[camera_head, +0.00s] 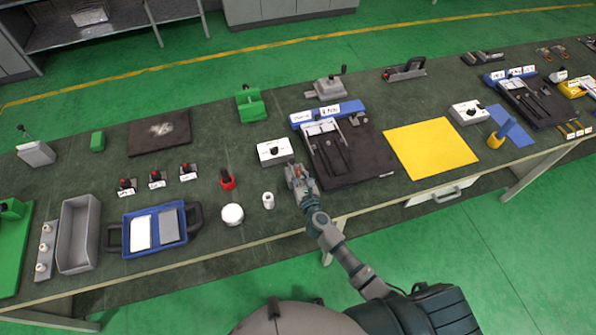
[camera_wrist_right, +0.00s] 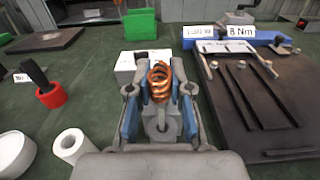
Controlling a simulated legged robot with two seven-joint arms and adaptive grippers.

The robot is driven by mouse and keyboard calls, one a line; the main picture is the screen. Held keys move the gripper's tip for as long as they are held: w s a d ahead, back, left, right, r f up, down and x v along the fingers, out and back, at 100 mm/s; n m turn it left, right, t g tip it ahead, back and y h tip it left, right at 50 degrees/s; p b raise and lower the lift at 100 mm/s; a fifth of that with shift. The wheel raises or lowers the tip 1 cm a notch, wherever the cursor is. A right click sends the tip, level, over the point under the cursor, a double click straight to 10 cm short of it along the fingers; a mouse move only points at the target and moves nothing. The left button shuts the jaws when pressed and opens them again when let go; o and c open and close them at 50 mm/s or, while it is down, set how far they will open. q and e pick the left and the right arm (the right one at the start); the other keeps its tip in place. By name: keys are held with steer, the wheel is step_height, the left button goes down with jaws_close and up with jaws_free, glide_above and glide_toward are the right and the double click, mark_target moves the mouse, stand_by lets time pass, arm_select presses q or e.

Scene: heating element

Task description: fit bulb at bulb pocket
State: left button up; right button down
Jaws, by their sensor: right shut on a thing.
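My right gripper (camera_head: 297,178) is over the table, just left of the dark tool mat. In the right wrist view its two blue-lined fingers (camera_wrist_right: 158,98) are shut on a copper-coloured coil with a grey base (camera_wrist_right: 160,80), the only bulb-like part I can make out. The coil stands upright between the fingers. A white box with a dark spot on top (camera_head: 274,151) lies just beyond the gripper; it also shows behind the coil in the wrist view (camera_wrist_right: 124,66), partly hidden. I cannot tell which thing is the bulb pocket. My left gripper is not in view.
A white roll (camera_head: 268,200), a white round piece (camera_head: 232,214) and a red holder (camera_head: 227,180) stand left of the gripper. A dark mat with tools (camera_head: 375,155) is close on the right. A yellow sheet (camera_head: 430,147) lies beyond it.

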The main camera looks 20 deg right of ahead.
mark_target(299, 181)
steer(key=shift+f+b, duration=2.05)
steer(key=shift+f, duration=0.4)
steer(key=c, duration=1)
jaws_free()
steer(key=shift+s, duration=0.15)
steer(key=s, duration=1.1)
steer(key=shift+s+d+r, duration=0.15)
steer(key=shift+s+d, duration=0.05)
steer(key=shift+s, duration=0.15)
